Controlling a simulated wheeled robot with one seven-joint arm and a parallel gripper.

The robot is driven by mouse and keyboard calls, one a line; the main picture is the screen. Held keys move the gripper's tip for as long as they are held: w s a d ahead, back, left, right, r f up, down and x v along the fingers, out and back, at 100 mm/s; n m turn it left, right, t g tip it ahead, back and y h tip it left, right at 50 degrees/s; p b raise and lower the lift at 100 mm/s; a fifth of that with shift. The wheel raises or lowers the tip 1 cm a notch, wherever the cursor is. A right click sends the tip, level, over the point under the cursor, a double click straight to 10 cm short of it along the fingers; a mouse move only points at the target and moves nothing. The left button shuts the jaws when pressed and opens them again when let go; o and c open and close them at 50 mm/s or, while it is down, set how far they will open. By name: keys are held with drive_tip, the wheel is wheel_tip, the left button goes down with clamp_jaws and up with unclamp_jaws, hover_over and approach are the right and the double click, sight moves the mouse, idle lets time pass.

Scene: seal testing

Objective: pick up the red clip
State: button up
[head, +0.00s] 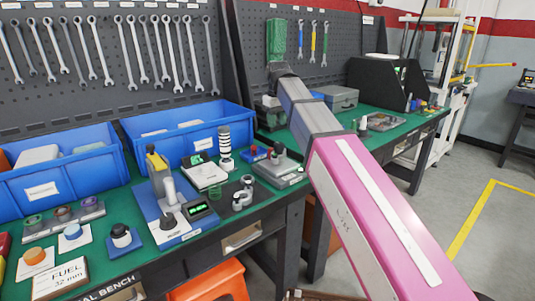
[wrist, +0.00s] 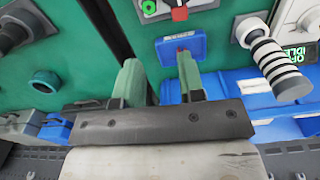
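A small blue tray (wrist: 196,43) with a white label lies beyond my fingertips in the wrist view. A small red piece (wrist: 181,49), which looks like the red clip, shows at the tray, partly hidden by the right finger. In the head view the blue tray (head: 250,153) sits on the green bench right of the striped column; the clip is too small to make out surely there. My gripper (wrist: 159,60) is open, its two green fingers apart with nothing between them. In the head view my arm crosses the right side, and the fingertips cannot be made out.
The black-and-white striped column (wrist: 280,70) stands close to the tray; it also shows in the head view (head: 223,143). A blue bin (head: 190,128) stands behind. A grey device (head: 280,168) sits to the right. A dark gap (wrist: 112,30) separates the benches.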

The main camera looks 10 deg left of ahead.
drive_tip(key=shift+n, duration=0.4)
drive_tip(key=shift+s+a+f, duration=0.3)
drive_tip(key=shift+a+f, duration=0.05)
drive_tip(key=shift+f, duration=1.35)
drive_tip(key=shift+s+a+f, duration=0.3)
drive_tip(key=shift+s+f, duration=0.05)
drive_tip(key=shift+f, duration=1.3)
drive_tip(key=shift+s+a+f, duration=0.3)
drive_tip(key=shift+a+f, duration=0.05)
drive_tip(key=shift+f, duration=1.35)
clamp_jaws()
